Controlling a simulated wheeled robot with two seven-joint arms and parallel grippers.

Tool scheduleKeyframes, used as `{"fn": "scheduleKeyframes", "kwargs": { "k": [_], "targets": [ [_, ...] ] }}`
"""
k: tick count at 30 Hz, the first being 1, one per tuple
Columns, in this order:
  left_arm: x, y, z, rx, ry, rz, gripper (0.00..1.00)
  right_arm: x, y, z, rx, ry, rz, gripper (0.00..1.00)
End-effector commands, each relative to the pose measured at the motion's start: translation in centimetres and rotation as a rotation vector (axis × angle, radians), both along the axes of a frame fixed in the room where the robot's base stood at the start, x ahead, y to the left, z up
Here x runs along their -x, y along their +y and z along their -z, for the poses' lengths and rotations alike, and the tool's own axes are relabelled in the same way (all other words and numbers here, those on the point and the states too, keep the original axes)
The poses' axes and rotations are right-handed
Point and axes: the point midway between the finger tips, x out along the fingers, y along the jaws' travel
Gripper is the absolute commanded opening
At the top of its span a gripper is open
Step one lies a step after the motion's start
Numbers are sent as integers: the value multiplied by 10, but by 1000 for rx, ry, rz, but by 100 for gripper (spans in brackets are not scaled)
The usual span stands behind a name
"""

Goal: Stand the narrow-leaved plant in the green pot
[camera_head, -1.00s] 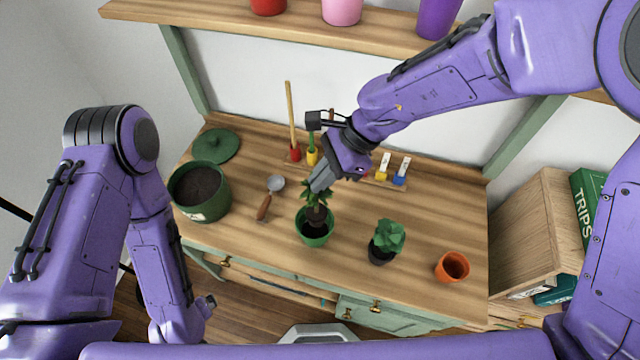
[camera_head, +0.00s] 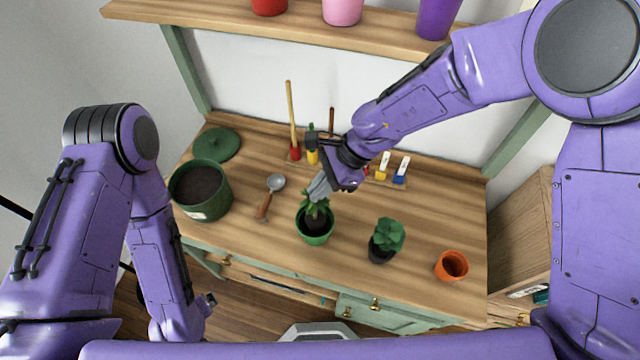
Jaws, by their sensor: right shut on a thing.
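The green pot (camera_head: 315,239) stands upright near the front middle of the bench. The narrow-leaved plant (camera_head: 312,208) is at its mouth, with its dark root ball (camera_head: 317,222) inside the rim. I cannot tell whether the root ball touches the pot's bottom. My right gripper (camera_head: 318,188) is shut on the plant from above, among its leaves, and its fingers hide part of it. My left gripper (camera_head: 207,300) is low at the left, in front of the bench and away from the plant. Its fingers do not show clearly.
A broad-leaved plant in a dark pot (camera_head: 381,254) and an orange pot (camera_head: 453,266) stand to the right. A trowel (camera_head: 265,200), a large soil-filled pot (camera_head: 220,204) and a green lid (camera_head: 217,144) are left. Upright tools (camera_head: 292,120) and labels (camera_head: 400,170) line the back.

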Motion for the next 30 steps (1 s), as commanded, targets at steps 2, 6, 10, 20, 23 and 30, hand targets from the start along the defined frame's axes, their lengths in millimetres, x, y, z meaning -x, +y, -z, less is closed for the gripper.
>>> {"fn": "scheduleKeyframes", "kwargs": {
  "k": [2,6,10,20,23,30],
  "targets": [
    [0,0,0,0,0,0,99,0,0,0,0,-1,0,20],
    [0,0,0,0,0,0,99,0,0,0,0,-1,0,33],
    [0,0,0,0,0,0,99,0,0,-1,0,-1,0,33],
    [0,0,5,0,0,0,99,-7,-20,-45,-3,-7,1,33],
    [0,0,7,0,0,0,99,-11,-35,-68,-3,-6,1,33],
    [0,0,8,0,0,0,99,-18,-59,-106,0,-1,-1,33]
  ]
}}
